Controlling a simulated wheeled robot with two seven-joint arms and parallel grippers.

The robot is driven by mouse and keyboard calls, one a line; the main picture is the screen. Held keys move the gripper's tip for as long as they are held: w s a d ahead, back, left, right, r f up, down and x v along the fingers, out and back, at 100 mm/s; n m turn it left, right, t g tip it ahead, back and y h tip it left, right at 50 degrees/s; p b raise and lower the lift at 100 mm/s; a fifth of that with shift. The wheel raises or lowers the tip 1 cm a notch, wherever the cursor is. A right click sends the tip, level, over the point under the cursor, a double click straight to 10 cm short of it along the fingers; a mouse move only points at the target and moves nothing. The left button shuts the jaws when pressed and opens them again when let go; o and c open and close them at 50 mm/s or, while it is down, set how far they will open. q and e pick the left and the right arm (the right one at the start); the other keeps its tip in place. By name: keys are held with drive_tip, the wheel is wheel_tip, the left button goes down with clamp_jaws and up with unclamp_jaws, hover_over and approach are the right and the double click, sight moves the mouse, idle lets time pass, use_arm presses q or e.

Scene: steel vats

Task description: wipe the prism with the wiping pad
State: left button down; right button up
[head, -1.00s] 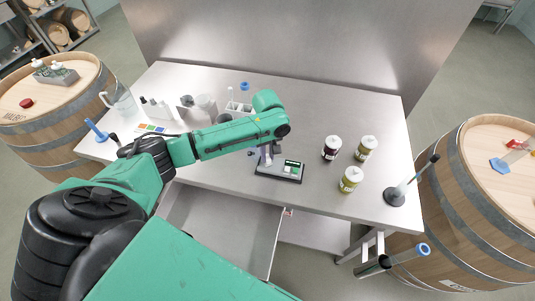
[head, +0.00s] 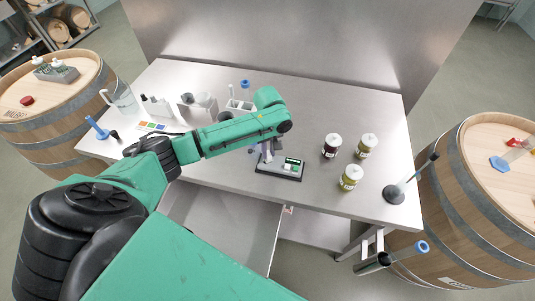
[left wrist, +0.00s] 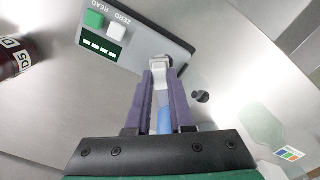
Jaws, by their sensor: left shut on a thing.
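A dark-edged grey meter (head: 287,170) with a small display and green and white buttons lies on the steel table; its panel shows at the top of the left wrist view (left wrist: 132,28). My left gripper (head: 266,151) is at the meter's left end. In the left wrist view its purple fingers (left wrist: 160,85) are shut on a slim tool with a white head (left wrist: 160,66) and a blue part (left wrist: 165,120), apparently the wiping pad. The white head is at the meter's edge; I cannot tell whether it touches. The prism itself is not clearly visible. My right gripper is not in view.
Jars, one dark (head: 332,147) and two green-labelled (head: 350,178), stand right of the meter. A small dark piece (left wrist: 200,96) lies beside the fingers. A drawer (head: 232,225) is open below.

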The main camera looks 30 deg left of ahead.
use_arm(q)
drive_tip(key=shift+s+d+p, duration=0.2)
drive_tip(key=shift+s+p, duration=0.1)
drive_tip(key=shift+s, duration=0.55)
drive_tip(key=shift+w+a+b, duration=0.25)
drive_tip(key=shift+w+b, duration=0.05)
drive_tip(key=shift+w, duration=0.7)
drive_tip(key=shift+s+d+p, duration=0.15)
drive_tip(key=shift+s+p, duration=0.15)
drive_tip(key=shift+s, duration=0.25)
drive_tip(key=shift+r, duration=3)
